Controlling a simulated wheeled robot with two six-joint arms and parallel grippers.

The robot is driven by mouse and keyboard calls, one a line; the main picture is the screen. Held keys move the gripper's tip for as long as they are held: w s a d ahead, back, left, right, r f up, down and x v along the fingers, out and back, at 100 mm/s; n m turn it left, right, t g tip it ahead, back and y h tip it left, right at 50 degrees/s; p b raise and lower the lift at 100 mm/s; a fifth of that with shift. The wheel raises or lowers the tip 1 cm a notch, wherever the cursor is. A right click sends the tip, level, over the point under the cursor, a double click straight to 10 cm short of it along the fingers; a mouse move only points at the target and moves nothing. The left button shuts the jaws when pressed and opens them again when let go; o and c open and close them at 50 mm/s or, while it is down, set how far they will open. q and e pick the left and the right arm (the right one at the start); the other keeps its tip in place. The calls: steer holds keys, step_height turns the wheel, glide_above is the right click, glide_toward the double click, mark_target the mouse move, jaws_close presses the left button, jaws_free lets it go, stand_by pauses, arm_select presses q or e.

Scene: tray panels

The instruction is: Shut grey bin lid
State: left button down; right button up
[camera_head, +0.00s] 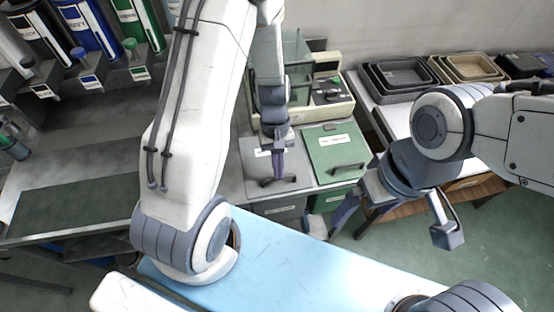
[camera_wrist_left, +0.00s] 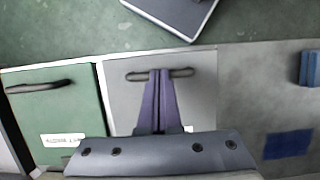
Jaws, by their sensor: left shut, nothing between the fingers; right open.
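The grey bin lid (camera_head: 258,163) lies flat, level beside the green lid, in the middle of the head view. It also shows in the wrist view (camera_wrist_left: 195,100), with its dark bar handle (camera_wrist_left: 183,73) near the front edge. My left gripper (camera_head: 278,178) has its fingers pressed together, pointing down at the lid handle. In the wrist view its fingertips (camera_wrist_left: 160,73) overlap the middle of the handle; whether they touch it I cannot tell. The grey bin front (camera_head: 280,208) shows below the lid. My right gripper (camera_head: 382,230) is open and empty, right of the bins.
The green lid (camera_head: 331,140) with its handle lies directly right of the grey one. A beige machine (camera_head: 330,95) stands behind the lids. Stacked trays (camera_head: 395,77) sit on a table at the back right. A grey counter with colored tubes (camera_head: 85,40) is at left.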

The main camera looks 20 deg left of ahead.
arm_select(q)
steer(key=shift+s+f, duration=0.2)
steer(key=s+d+p+v, duration=0.1)
steer(key=p+v, duration=0.2)
steer(key=v, duration=1.1)
steer(key=s+d+r+m+t, duration=0.1)
steer(key=s+d+r+m, duration=0.2)
steer(key=s+d+m, duration=0.3)
steer(key=s+d+r+m+t+y+b, duration=0.1)
steer(key=s+d+r+m+t, duration=0.1)
steer(key=s+d+r+m, duration=0.2)
steer(key=s+d+m, duration=0.2)
steer(key=s+m, duration=0.2)
steer(key=shift+s+r, duration=0.3)
steer(key=shift+r, duration=0.05)
